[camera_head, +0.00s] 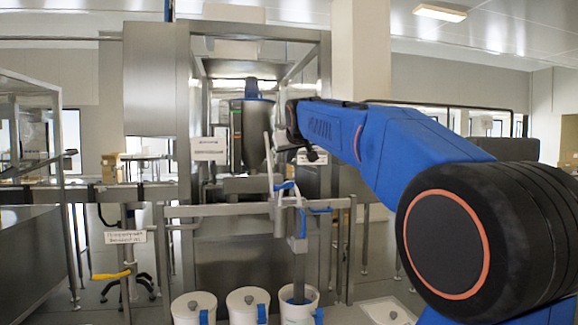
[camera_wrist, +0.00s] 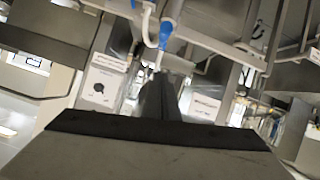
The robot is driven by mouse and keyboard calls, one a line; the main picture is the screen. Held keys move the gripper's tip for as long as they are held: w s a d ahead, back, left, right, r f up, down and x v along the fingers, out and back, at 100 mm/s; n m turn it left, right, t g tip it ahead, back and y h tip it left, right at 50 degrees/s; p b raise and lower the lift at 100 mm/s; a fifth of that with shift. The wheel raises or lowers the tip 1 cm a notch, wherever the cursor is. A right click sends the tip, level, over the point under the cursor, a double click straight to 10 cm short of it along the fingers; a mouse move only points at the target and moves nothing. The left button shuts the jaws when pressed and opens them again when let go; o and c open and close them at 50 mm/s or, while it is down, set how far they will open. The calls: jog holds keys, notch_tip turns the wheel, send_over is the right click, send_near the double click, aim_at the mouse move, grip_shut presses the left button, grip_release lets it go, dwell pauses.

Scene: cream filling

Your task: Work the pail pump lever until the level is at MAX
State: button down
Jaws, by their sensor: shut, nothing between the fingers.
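The pail pump (camera_head: 300,250) is a grey metal column standing in the rightmost white pail (camera_head: 300,312). Several blue parts show near its top, one of them a blue-gripped lever (camera_head: 284,186); I cannot tell for sure which is the pump lever. In the wrist view a blue grip on a pale rod (camera_wrist: 165,32) shows just beyond my fingers. My gripper (camera_wrist: 160,85) is shut and empty, its dark fingers together; I cannot tell whether they touch the rod. A steel hopper (camera_head: 254,140) stands behind; no level or MAX mark is readable.
Two lidded white pails (camera_head: 193,308) (camera_head: 247,305) stand left of the pump pail. A steel rail (camera_head: 215,210) crosses in front of the machine. A labelled stand with a yellow handle (camera_head: 112,275) is at left. Open floor lies between the stand and the machine.

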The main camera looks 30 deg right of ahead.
send_over(284, 186)
jog(key=s+a, duration=0.1)
jog(key=s, duration=0.2)
notch_tip(284, 186, down, 4)
jog(key=f, duration=0.1)
jog(key=s+f, duration=0.1)
jog(key=shift+d+f, duration=0.15)
jog(key=shift+f, duration=0.25)
jog(key=shift+s+f, duration=0.2)
jog(key=shift+f, duration=0.3)
